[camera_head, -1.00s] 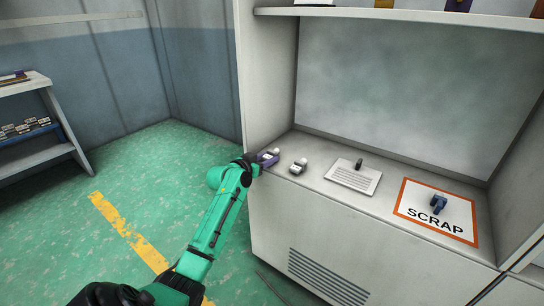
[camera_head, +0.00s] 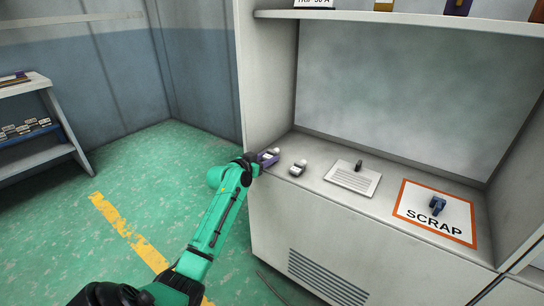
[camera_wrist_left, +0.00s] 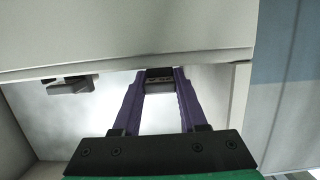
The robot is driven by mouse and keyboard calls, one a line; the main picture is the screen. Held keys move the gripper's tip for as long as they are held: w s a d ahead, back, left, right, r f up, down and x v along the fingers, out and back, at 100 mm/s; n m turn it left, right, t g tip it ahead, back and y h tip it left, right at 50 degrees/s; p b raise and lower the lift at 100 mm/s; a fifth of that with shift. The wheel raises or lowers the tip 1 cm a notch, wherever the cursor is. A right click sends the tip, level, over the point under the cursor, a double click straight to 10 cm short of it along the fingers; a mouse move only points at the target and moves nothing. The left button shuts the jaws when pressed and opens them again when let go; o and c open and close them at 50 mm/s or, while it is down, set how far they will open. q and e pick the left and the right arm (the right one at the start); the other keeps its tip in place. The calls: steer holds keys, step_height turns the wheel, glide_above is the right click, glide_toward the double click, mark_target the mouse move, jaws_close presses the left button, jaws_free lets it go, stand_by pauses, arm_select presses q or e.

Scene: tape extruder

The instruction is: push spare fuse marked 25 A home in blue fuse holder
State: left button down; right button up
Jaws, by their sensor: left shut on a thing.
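My left gripper (camera_head: 268,157) is at the left front end of the grey counter, just above its edge. In the left wrist view its purple fingers (camera_wrist_left: 159,82) are shut on a small grey block with a dark top (camera_wrist_left: 159,75), likely the spare fuse; no 25 A mark is readable. No blue fuse holder can be made out for certain. My right gripper is not in view.
A small grey-white object (camera_head: 298,167) stands right of my gripper. A white printed plate (camera_head: 352,179) with a dark knob lies mid-counter. The orange-edged SCRAP mat (camera_head: 415,213) is at right. A blue tray (camera_head: 30,137) with several small pieces sits on the left shelf.

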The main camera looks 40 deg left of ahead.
mark_target(267, 156)
arm_select(q)
steer(key=shift+r+p, duration=2.2)
steer(key=shift+r, duration=0.5)
steer(key=shift+s+f, duration=0.1)
steer(key=shift+f, duration=0.05)
